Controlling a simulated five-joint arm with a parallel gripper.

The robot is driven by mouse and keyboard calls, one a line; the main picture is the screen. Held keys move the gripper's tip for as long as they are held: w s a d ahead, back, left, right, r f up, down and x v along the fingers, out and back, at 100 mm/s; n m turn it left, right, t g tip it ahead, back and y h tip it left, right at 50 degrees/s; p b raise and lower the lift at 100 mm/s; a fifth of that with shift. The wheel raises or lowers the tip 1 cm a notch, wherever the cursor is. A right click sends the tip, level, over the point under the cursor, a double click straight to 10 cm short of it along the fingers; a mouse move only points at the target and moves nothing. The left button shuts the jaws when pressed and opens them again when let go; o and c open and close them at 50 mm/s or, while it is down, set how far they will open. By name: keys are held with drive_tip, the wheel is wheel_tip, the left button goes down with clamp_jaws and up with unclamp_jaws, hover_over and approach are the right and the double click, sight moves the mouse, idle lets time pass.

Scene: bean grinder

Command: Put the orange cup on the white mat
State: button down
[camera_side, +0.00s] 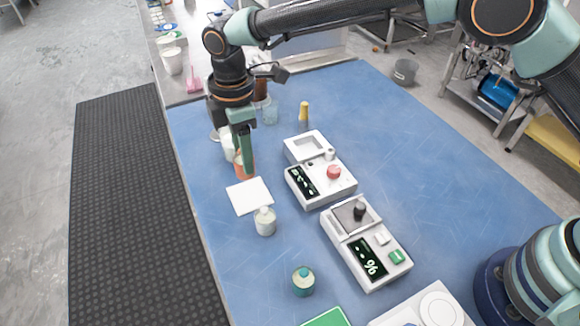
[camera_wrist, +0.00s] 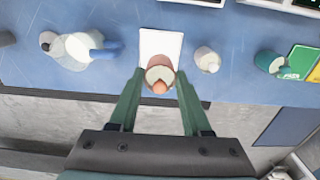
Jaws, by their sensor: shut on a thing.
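The orange cup (camera_side: 240,168) is between the fingers of my gripper (camera_side: 244,160) in the side view. It also shows in the wrist view (camera_wrist: 154,73), where both green fingers press its sides. My gripper points down and is shut on the cup. Something pale and round shows inside the cup's opening. The white mat (camera_side: 249,196) lies flat on the blue table, just in front of the cup in the side view. In the wrist view the mat (camera_wrist: 160,44) is bare above the cup, and the cup overlaps its lower edge. I cannot tell the cup's height above the table.
A white-capped bottle (camera_side: 265,222) stands close to the mat's near edge. Two white devices with displays (camera_side: 320,178) (camera_side: 366,245) stand to the right. A white vessel with a blue handle (camera_wrist: 82,46) is left of the mat.

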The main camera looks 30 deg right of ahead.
sight(246, 177)
drive_tip(key=shift+f, duration=3.35)
drive_tip(key=shift+c, duration=1.8)
unclamp_jaws()
drive_tip(key=shift+f, duration=0.1)
